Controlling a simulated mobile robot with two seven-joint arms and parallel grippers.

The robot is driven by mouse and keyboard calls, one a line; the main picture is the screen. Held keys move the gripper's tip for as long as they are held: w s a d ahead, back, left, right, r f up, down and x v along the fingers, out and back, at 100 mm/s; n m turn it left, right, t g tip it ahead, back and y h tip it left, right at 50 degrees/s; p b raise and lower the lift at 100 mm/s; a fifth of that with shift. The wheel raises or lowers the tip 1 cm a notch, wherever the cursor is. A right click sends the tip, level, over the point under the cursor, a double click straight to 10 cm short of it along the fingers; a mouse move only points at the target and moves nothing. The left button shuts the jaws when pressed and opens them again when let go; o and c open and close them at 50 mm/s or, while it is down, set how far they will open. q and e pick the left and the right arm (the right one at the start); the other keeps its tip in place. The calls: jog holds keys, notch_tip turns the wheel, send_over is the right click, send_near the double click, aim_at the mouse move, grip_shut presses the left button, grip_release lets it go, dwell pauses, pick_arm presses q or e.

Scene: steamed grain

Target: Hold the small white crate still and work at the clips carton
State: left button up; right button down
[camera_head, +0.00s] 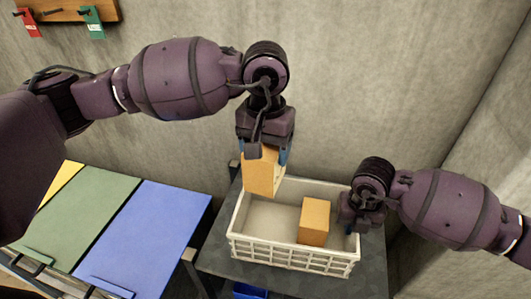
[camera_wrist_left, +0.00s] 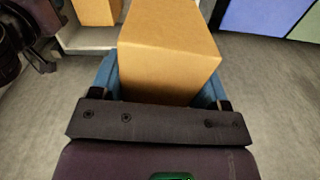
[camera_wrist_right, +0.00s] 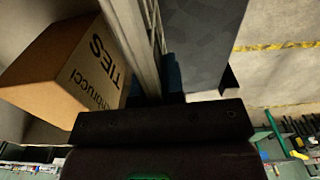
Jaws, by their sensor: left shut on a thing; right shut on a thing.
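The small white crate (camera_head: 292,256) stands on a dark table. My right gripper (camera_head: 354,212) is shut on its right wall, which also shows in the right wrist view (camera_wrist_right: 140,40). My left gripper (camera_head: 264,160) is shut on a plain brown carton (camera_head: 262,176) and holds it up over the crate's back left part. This held carton also fills the middle of the left wrist view (camera_wrist_left: 165,55); no lettering shows on it, so I cannot tell whether it is the clips carton. Another brown carton (camera_head: 314,221) is inside the crate, at the right; the right wrist view shows "TIES" on it (camera_wrist_right: 75,65).
The dark table (camera_head: 225,258) has little bare room around the crate. Blue (camera_head: 150,235), green (camera_head: 85,215) and yellow panels lie on a surface at the left. A blue bin (camera_head: 250,291) is low in front. A concrete wall rises behind, with a tag board (camera_head: 65,10).

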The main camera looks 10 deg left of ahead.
jog(key=c, duration=1.1)
grip_release()
jog(key=shift+c, duration=0.2)
notch_tip(320, 180, up, 12)
jog(key=shift+r, duration=0.1)
